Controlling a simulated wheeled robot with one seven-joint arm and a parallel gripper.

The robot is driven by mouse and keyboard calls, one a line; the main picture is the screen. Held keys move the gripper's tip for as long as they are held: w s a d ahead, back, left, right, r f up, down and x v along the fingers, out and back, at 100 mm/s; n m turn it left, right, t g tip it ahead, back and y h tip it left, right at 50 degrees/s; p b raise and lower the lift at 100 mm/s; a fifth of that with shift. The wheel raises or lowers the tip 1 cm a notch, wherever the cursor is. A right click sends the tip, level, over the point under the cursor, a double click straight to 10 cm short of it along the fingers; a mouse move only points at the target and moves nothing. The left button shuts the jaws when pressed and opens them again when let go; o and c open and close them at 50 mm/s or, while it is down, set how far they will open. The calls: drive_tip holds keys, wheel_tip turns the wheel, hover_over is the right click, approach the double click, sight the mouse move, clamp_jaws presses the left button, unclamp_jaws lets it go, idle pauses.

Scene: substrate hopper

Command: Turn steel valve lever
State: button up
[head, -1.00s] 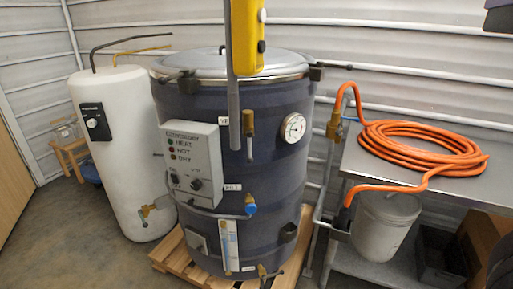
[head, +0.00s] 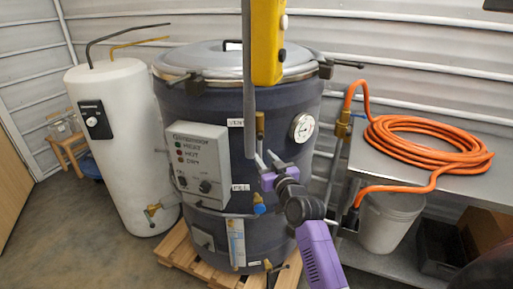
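The dark blue drum (head: 285,215) stands on a wooden pallet. Low on its front is a brass valve (head: 267,265) with a small grey lever (head: 281,268) beside it, partly cut by the picture's lower edge. A blue-handled valve (head: 259,208) sits higher, on a horizontal pipe. I cannot tell for sure which lever is the steel one. My gripper (head: 265,157), on a purple arm, is in front of the drum, above the blue-handled valve. Its two fingers look apart with nothing between them. I cannot tell whether it touches the drum.
A control box (head: 201,154) and a dial gauge (head: 302,127) are on the drum. A yellow button pendant (head: 267,45) hangs in front. A white tank (head: 105,140) stands left. An orange hose (head: 425,145) lies coiled on the steel table (head: 470,190), over a grey bucket (head: 388,222).

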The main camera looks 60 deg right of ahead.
drive_tip(key=x, duration=0.6)
drive_tip(key=shift+w+p, duration=0.2)
drive_tip(key=shift+p, duration=0.25)
drive_tip(key=shift+d, duration=0.1)
clamp_jaws()
idle(0.9)
